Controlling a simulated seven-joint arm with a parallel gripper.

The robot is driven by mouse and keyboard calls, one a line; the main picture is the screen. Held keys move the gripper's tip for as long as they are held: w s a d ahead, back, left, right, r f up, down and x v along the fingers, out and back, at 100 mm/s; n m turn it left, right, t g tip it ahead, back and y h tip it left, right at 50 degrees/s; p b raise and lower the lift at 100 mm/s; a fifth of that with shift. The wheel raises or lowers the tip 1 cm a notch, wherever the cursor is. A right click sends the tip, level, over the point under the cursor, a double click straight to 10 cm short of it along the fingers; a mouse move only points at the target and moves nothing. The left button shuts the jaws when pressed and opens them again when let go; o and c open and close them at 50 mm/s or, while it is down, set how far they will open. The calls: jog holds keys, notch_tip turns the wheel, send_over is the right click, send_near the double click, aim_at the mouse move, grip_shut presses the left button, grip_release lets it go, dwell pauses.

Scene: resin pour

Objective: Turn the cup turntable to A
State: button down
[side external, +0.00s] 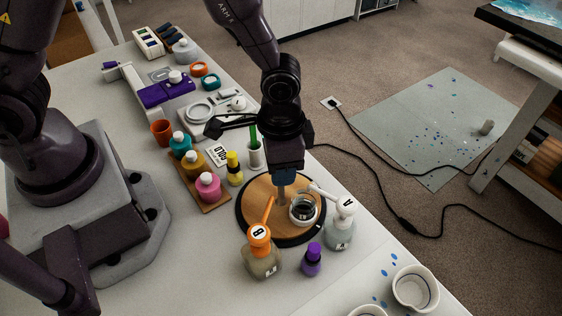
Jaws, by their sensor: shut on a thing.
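The cup turntable (262,222) is a round wooden disc with a dark rim, near the front of the white table. A cup (304,208) with a dark interior stands on its right part. My gripper (284,192) points down over the disc, shut on what looks like a short upright post on the turntable; the fingertips are partly hidden. Pump bottle A (340,230), with a white head, stands at the disc's right edge. Pump bottle B (260,255), with an orange head, stands at its front edge. Both nozzles reach over the disc.
A small purple-capped bottle (312,260) stands between the pumps. White cups (415,287) are at the front right. A wooden tray (214,202) of colour bottles, a yellow bottle (234,168) and a GOLD card (217,152) lie left of the disc.

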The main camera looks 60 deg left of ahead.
jog(key=c, duration=0.7)
grip_release()
jog(key=shift+c, duration=0.2)
notch_tip(320, 180, up, 13)
